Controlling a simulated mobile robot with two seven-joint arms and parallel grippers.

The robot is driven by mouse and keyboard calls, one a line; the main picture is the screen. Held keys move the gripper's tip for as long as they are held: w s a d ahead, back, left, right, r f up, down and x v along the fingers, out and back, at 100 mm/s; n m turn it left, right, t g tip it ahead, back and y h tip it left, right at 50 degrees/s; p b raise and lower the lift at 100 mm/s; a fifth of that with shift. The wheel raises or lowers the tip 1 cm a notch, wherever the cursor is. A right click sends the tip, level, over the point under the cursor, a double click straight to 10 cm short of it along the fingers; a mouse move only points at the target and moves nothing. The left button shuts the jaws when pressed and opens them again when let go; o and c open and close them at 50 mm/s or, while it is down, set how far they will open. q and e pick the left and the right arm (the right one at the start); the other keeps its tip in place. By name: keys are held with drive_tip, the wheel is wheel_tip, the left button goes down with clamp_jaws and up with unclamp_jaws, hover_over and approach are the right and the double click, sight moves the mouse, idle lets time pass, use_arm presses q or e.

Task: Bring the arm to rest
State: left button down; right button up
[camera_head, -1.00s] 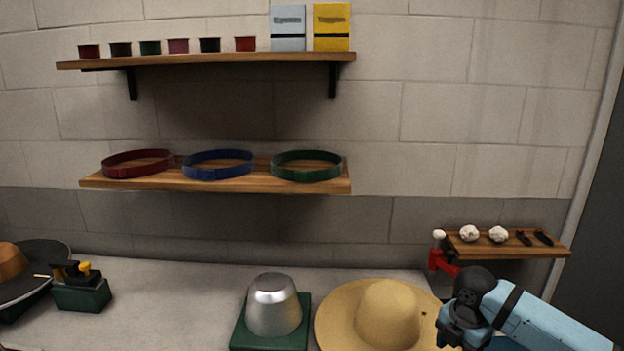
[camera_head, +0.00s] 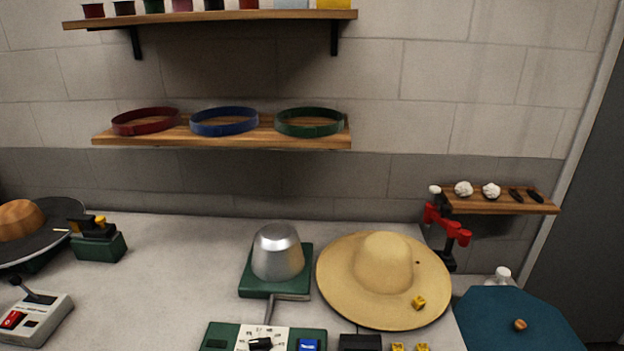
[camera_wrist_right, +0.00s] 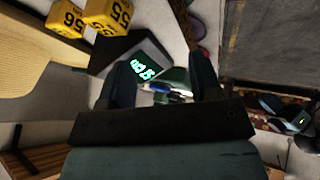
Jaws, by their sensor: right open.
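My right gripper (camera_wrist_right: 162,80) shows only in the right wrist view. Its two dark fingers stand apart with nothing held between them. A dark device with lit green digits (camera_wrist_right: 146,72) shows beyond and between the fingers. In the head view neither of my arms nor grippers is in the picture. The straw hat (camera_head: 383,262) lies on the table at the right of the metal dome (camera_head: 277,252) on its green base.
Yellow numbered blocks (camera_wrist_right: 108,14) are near the fingers in the wrist view. The head view shows a shelf with three bands (camera_head: 225,122), a small right shelf (camera_head: 500,203), a red clamp-like stand (camera_head: 446,222), a blue-green board (camera_head: 515,318) and a lever box (camera_head: 35,317).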

drive_tip(key=s+d+f+m+t+h+p, duration=0.1)
drive_tip(key=s+m+t, duration=0.5)
drive_tip(key=s+m, duration=0.6)
drive_tip(key=s+d+f, duration=0.1)
drive_tip(key=s+f, duration=0.1)
drive_tip(key=s, duration=0.3)
drive_tip(key=shift+s+d+f+m+h+p, duration=0.2)
drive_tip(key=shift+d+m+h+p, duration=0.1)
drive_tip(key=shift+d, duration=0.1)
